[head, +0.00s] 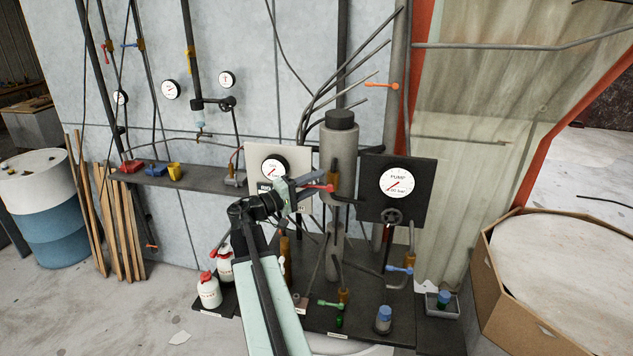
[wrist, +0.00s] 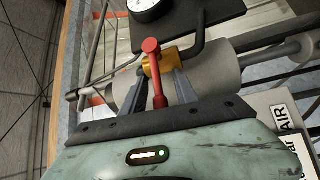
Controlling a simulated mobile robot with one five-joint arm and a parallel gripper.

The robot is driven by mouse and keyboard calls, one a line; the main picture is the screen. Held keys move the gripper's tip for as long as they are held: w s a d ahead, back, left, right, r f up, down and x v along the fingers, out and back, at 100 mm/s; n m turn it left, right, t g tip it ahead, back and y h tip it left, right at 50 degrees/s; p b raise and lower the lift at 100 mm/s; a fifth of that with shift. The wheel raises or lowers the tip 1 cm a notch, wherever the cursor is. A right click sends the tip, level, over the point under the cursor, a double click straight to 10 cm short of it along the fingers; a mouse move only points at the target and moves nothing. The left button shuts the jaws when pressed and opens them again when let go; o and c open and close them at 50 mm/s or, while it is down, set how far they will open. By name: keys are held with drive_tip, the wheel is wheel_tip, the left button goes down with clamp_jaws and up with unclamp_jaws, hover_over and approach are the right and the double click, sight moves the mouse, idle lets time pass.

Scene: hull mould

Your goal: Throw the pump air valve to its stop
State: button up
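The air valve has a red lever (head: 318,188) on a brass body, mounted on the grey upright cylinder (head: 340,150). In the wrist view the red lever (wrist: 155,80) crosses the brass valve body (wrist: 161,62), and its near end lies between my fingers. My gripper (head: 308,190) reaches up to the lever from the left; in the wrist view my gripper (wrist: 160,86) has its two fingers apart, one on each side of the lever, with gaps showing. The lever does not look clamped. Whether a finger touches it I cannot tell.
A black panel with the PUMP gauge (head: 397,182) stands right of the valve. A pale gauge panel (head: 262,151) is behind my gripper, and an "AIR" label (wrist: 285,115) shows in the wrist view. Below are a green-handled valve (head: 329,304), a blue-handled valve (head: 399,269) and white bottles (head: 209,292).

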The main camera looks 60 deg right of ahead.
drive_tip(key=shift+c, duration=0.4)
clamp_jaws()
idle(0.8)
drive_tip(key=shift+w, duration=0.1)
